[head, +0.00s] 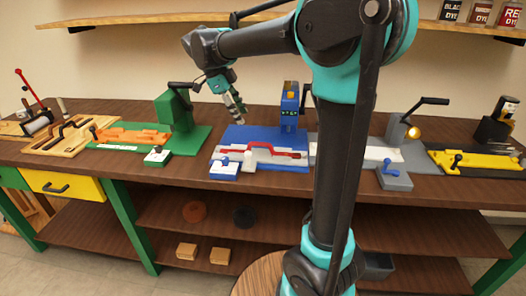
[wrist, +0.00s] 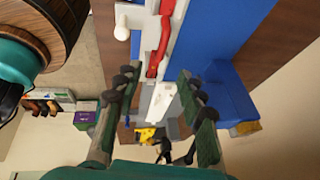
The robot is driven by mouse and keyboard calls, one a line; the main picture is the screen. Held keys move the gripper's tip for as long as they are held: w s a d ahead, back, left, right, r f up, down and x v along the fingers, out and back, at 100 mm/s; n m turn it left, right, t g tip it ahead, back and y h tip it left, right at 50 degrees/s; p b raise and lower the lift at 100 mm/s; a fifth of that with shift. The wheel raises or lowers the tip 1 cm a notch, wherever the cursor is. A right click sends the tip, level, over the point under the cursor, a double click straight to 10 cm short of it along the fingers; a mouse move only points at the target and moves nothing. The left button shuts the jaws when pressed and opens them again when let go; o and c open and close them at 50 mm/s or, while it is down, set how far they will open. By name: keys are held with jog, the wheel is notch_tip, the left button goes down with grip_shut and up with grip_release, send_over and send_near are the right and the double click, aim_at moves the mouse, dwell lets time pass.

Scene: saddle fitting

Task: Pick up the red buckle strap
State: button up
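The red buckle strap (head: 276,152) lies along a white piece on the blue station (head: 238,135) in the middle of the bench in the head view. It also shows at the top centre of the wrist view (wrist: 164,38), running down to between my fingertips in the picture. My gripper (head: 238,108) is above the back left part of the blue station, apart from the strap. In the wrist view my gripper (wrist: 158,78) has its two fingers spread wide, with nothing held between them.
A blue upright machine (head: 290,106) stands behind the strap. A green station (head: 178,115) is to the left, and a grey station (head: 397,150) and a yellow one (head: 470,162) are to the right.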

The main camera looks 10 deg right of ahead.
aim_at(260, 144)
jog(key=x, duration=1.1)
jog(key=shift+d+f, duration=0.1)
jog(key=shift+f, duration=0.1)
jog(key=x, duration=0.5)
jog(key=shift+w, duration=0.35)
jog(key=shift+r, duration=0.1)
grip_shut()
